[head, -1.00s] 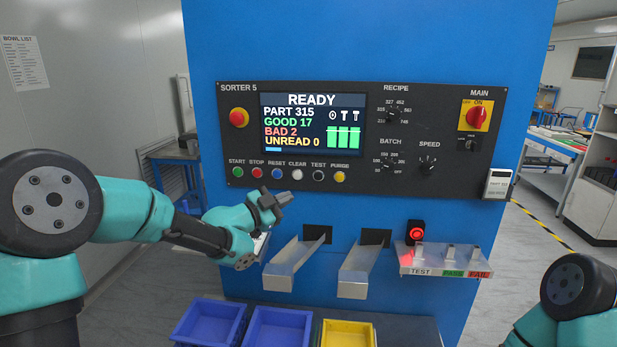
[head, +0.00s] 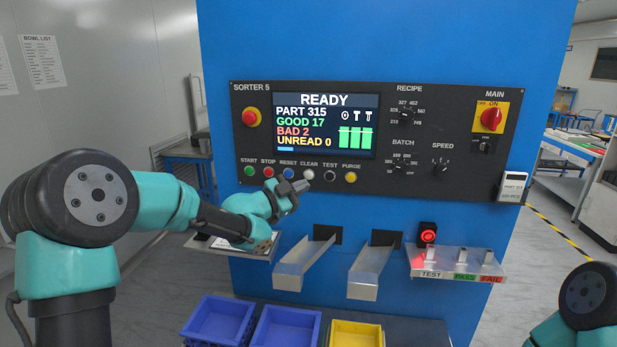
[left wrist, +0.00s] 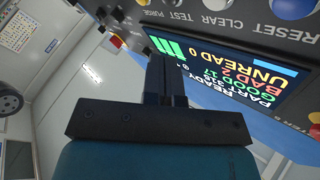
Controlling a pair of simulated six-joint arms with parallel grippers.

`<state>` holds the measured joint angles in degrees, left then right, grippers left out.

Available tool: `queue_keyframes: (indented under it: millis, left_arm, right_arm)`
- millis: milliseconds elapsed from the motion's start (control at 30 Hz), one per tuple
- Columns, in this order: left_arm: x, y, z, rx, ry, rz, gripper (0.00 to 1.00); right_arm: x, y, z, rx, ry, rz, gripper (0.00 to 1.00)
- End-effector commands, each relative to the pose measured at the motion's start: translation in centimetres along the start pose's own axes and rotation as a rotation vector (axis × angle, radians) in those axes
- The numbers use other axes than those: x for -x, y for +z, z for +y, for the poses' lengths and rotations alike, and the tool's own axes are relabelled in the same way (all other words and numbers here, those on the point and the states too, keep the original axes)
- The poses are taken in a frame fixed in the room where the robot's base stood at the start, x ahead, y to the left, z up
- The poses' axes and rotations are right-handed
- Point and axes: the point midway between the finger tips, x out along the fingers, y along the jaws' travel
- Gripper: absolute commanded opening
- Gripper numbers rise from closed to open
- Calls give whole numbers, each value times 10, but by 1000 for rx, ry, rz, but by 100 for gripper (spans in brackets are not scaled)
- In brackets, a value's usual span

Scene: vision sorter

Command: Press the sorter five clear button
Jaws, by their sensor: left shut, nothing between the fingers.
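The sorter five panel (head: 390,135) faces me with its screen reading READY, part 315, good 17, bad 2, unread 0. The white CLEAR button (head: 308,174) sits in the button row between blue RESET (head: 288,173) and black TEST (head: 330,175). My left gripper (head: 304,185) is shut and empty, its tip just below the CLEAR button; I cannot tell whether they touch. In the left wrist view the shut fingers (left wrist: 165,75) point toward the panel, and the white CLEAR button (left wrist: 216,4) is cut by the top edge. My right gripper is out of view.
Green START (head: 250,171), red STOP (head: 269,171) and yellow PURGE (head: 351,177) share the row. A red emergency button (head: 252,117) is above. Metal chutes (head: 303,266), a test shelf (head: 456,272) and blue and yellow bins (head: 356,330) lie below.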

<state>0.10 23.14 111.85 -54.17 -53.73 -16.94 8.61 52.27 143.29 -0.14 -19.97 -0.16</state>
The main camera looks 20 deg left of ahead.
Motion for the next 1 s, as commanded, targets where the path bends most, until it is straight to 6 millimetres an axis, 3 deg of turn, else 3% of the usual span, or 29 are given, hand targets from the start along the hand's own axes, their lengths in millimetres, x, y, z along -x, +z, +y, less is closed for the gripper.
queue_keyframes:
  millis: [500, 1000]
  left_arm:
    - [-36, 26, -26, 0, 0, 0, 0]
    - [-38, 28, -27, 1, 0, -1, 0]
  right_arm:
    - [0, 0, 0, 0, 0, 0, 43]
    - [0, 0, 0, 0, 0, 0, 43]
